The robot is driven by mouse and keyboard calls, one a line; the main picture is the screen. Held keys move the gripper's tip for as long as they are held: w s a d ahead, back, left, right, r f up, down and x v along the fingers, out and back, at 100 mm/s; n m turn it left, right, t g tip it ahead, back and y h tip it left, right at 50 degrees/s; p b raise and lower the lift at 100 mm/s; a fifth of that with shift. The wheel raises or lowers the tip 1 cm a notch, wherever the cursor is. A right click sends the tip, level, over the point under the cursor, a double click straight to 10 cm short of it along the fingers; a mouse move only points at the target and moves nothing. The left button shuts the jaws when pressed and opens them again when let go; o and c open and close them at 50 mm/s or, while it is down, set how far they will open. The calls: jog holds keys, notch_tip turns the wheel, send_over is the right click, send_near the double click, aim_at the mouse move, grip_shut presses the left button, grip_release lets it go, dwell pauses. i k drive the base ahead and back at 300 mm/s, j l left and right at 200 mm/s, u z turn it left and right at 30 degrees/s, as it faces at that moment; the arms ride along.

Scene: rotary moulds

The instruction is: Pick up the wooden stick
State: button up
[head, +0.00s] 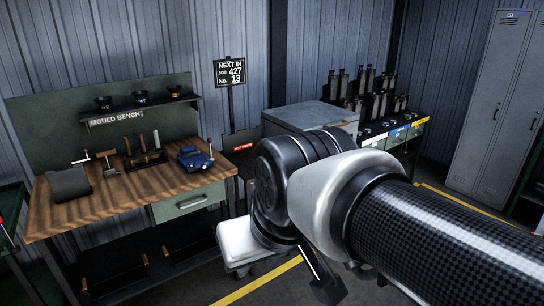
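The mould bench (120,197) has a wooden top and stands at the left. A small dark rack (146,160) on it holds slim upright pieces. I cannot tell which of these is the wooden stick. My arm crosses the right foreground, well apart from the rack. I cannot make out my gripper's fingers in this view.
A blue tool (195,158) sits right of the rack. A shelf (140,107) with dark cups is above. A grey cabinet (308,117) and a locker (497,105) stand behind my arm.

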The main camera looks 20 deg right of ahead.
aim_at(144, 151)
jog(key=z, duration=4.5)
jog(key=u, duration=4.8)
jog(key=i+z, duration=0.15)
jog(key=i, duration=0.9)
